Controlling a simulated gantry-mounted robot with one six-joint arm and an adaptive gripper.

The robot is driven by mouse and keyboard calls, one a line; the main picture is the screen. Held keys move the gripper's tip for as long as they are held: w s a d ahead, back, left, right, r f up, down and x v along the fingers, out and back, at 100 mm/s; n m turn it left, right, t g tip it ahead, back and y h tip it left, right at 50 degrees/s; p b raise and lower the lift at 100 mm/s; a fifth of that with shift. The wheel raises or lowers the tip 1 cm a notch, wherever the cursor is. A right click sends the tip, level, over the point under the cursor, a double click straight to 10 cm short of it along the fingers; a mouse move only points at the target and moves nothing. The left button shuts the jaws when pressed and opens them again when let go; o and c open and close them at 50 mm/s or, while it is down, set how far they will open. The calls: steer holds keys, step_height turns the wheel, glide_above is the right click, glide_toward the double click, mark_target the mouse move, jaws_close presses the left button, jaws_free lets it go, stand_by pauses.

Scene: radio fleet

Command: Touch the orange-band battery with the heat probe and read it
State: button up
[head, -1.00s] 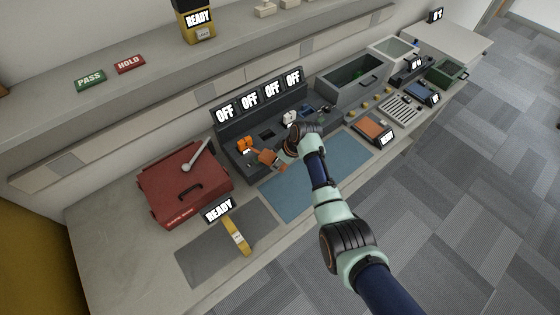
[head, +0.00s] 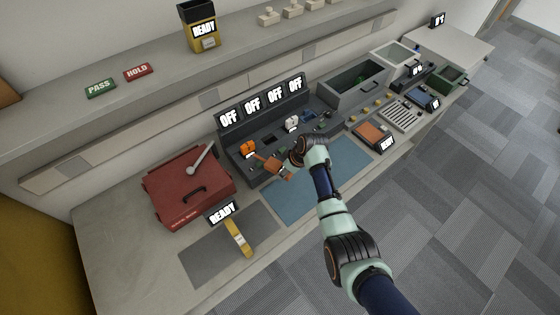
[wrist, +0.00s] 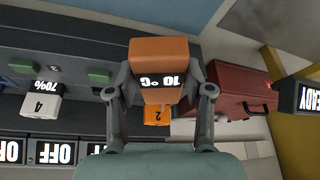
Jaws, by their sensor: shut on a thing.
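My gripper (wrist: 160,92) is shut on the orange heat probe (wrist: 158,52), whose display reads 10 °C upside down in the wrist view. In the head view the probe (head: 270,164) points left toward the battery, close to it. The probe partly hides the battery in the wrist view, so I cannot tell whether they touch.
A white battery (head: 291,122) marked 4 stands farther right in the rack, below several OFF displays (head: 252,103). A closed red case (head: 165,190) lies to the left. A blue mat (head: 310,190) and a grey mat (head: 205,262) with a yellow tool (head: 238,238) lie in front.

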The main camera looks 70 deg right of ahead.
mark_target(290, 178)
steer(key=shift+s+a+r+p, duration=0.1)
steer(key=shift+s+a+p, duration=0.45)
steer(key=shift+s+p, duration=0.35)
steer(key=shift+s+a+r+p, duration=0.1)
steer(key=shift+s+a+p, duration=0.45)
steer(key=shift+s+p, duration=0.3)
steer(key=shift+s+a+f, duration=0.2)
steer(key=w+a+r+n+p, duration=0.1)
steer(key=w+a+r+p, duration=0.2)
steer(key=w+a+r, duration=0.5)
steer(key=w+a+r+n+p, duration=0.1)
steer(key=w+a+r+p, duration=0.25)
steer(key=w+a, duration=0.5)
steer(key=a+r+p, duration=0.1)
steer(key=a+r, duration=0.3)
steer(key=a, duration=0.5)
steer(key=a+r+p, duration=0.2)
steer(key=a+r, duration=0.3)
steer(key=a, duration=0.5)
steer(key=a+r+y+p, duration=0.1)
steer(key=a+r, duration=0.4)
steer(key=a, duration=0.5)
steer(key=shift+w+r+n+p, duration=0.15)
steer(key=shift+w+n+p, duration=0.15)
steer(key=shift+p, duration=0.4)
